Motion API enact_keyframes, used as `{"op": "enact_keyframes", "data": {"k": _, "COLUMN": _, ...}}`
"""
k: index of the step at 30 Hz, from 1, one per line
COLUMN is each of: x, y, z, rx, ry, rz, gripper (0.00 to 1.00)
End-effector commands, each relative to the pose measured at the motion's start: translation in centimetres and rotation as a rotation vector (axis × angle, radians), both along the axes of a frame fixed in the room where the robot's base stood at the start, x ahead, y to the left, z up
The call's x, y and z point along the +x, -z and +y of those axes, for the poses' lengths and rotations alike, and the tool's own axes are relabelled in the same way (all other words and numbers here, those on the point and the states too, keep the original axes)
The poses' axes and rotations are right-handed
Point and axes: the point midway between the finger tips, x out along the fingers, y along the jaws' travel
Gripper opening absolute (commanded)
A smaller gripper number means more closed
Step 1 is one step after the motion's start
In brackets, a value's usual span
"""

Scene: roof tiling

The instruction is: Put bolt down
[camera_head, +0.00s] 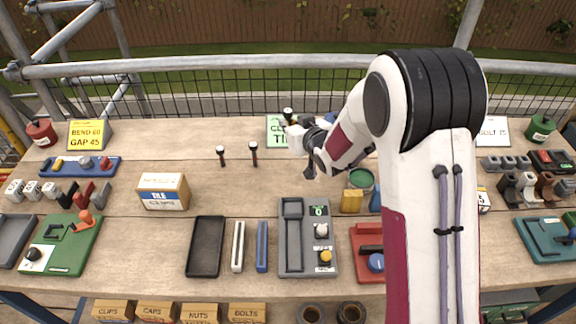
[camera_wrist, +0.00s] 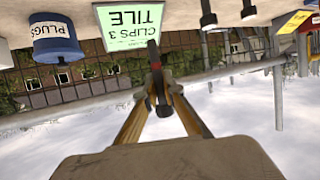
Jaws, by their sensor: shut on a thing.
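My gripper (camera_head: 297,127) is above the back middle of the table, in front of the green sign. In the wrist view my gripper (camera_wrist: 160,90) is shut on a dark bolt (camera_wrist: 155,70), with a reddish part between the fingertips. The held bolt (camera_head: 288,114) also shows in the head view, its pale-topped dark head up. Two similar bolts, a left one (camera_head: 221,155) and a right one (camera_head: 254,153), stand upright on the table to the left of my gripper. The fingers hide part of the held bolt.
The green sign (camera_head: 277,131) reads "CLIPS 3 TILE" in the wrist view. A blue pot labelled "PLUGS" (camera_wrist: 55,45) stands near it. Bare wood lies around the standing bolts.

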Motion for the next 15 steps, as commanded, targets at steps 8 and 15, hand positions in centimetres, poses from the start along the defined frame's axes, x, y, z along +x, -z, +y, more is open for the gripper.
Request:
{"op": "enact_keyframes", "data": {"k": 8, "x": 0.0, "y": 0.8, "z": 0.0, "rx": 0.0, "ry": 0.0, "rz": 0.002, "gripper": 0.0}}
{"op": "enact_keyframes", "data": {"k": 15, "x": 0.0, "y": 3.6, "z": 0.0, "rx": 0.0, "ry": -0.001, "rz": 0.003, "gripper": 0.0}}
